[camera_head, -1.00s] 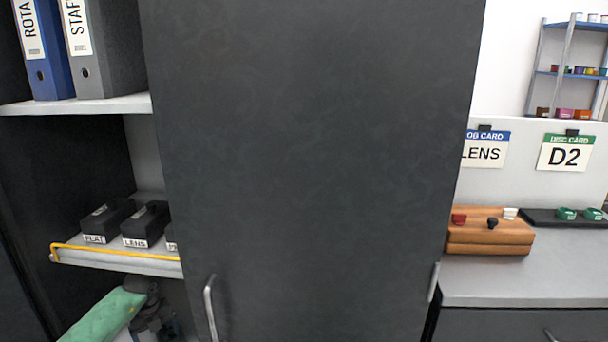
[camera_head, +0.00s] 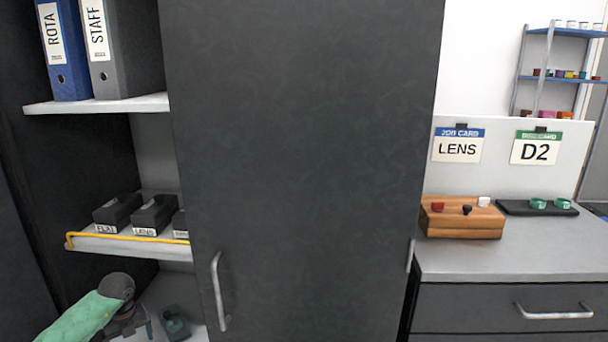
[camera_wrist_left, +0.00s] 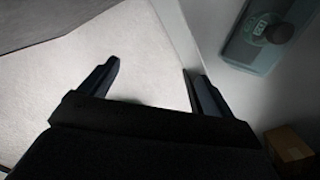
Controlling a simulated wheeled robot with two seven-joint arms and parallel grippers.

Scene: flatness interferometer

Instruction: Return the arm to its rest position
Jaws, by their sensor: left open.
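My left arm, in a green sleeve (camera_head: 80,320), comes in at the lower left of the head view. Its dark gripper (camera_head: 132,322) is low in the open cabinet bay, below the shelf with the yellow rail. In the left wrist view the two dark fingers (camera_wrist_left: 152,76) are apart with nothing between them, over a pale surface. A green object (camera_head: 174,323) stands on the lower shelf, right of the gripper. A teal piece with a dark round knob (camera_wrist_left: 265,35) shows at the upper right of the wrist view. My right gripper is not in view.
The shelf with a yellow rail (camera_head: 125,237) holds dark labelled boxes just above my left arm. A large dark cabinet door (camera_head: 310,150) with a handle stands right of the bay. Farther right, a counter (camera_head: 500,255) holds a wooden block (camera_head: 462,222).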

